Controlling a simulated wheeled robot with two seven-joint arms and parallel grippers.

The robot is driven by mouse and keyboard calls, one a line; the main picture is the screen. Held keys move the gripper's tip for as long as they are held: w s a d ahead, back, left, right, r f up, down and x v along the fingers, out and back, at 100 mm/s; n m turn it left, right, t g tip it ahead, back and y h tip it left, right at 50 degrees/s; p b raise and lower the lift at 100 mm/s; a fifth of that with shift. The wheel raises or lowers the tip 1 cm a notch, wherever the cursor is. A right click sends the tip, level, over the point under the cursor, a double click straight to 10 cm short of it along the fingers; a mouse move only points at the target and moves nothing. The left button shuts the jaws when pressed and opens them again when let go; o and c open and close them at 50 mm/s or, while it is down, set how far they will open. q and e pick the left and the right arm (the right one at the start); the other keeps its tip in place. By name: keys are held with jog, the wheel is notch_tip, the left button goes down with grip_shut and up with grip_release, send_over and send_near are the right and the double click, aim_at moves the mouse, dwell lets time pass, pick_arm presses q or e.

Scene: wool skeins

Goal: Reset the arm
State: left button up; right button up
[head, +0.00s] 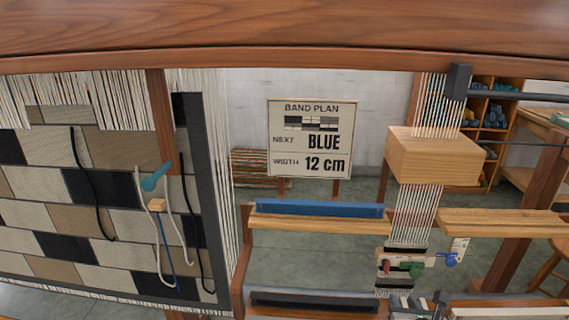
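My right gripper (430,304) shows at the bottom edge, right of centre, cut off by the frame. It is below the small block with coloured pegs (402,264) on the narrow warp. It is too small and cropped to tell whether its fingers are apart or hold anything. My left gripper is not in view.
A large checked weaving (95,200) hangs at left, with a teal-handled tool (155,178) and cords before it. A sign (311,138) reads "BAND PLAN, NEXT BLUE, WIDTH 12 cm". A wooden block (432,157) crosses the narrow warp. Yarn shelves (490,112) stand behind at right.

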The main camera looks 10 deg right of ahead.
jog(key=s+a+m+g, duration=0.2)
jog(key=s+a+m, duration=0.3)
jog(key=a+m, duration=0.3)
jog(key=s+a+r+m+g+y, duration=0.2)
jog(key=s+a+m+g, duration=0.15)
jog(key=s+m, duration=0.7)
jog(key=s+a+r+m+g+y, duration=0.2)
jog(key=s+m+g, duration=0.2)
jog(key=s+m, duration=0.65)
jog(key=w+a+f+t+y, duration=0.1)
jog(key=w+a+f+t, duration=0.4)
jog(key=f, duration=0.5)
jog(key=shift+w+m+t+y, duration=0.4)
jog(key=shift+w+t, duration=0.35)
jog(key=shift+w, duration=0.25)
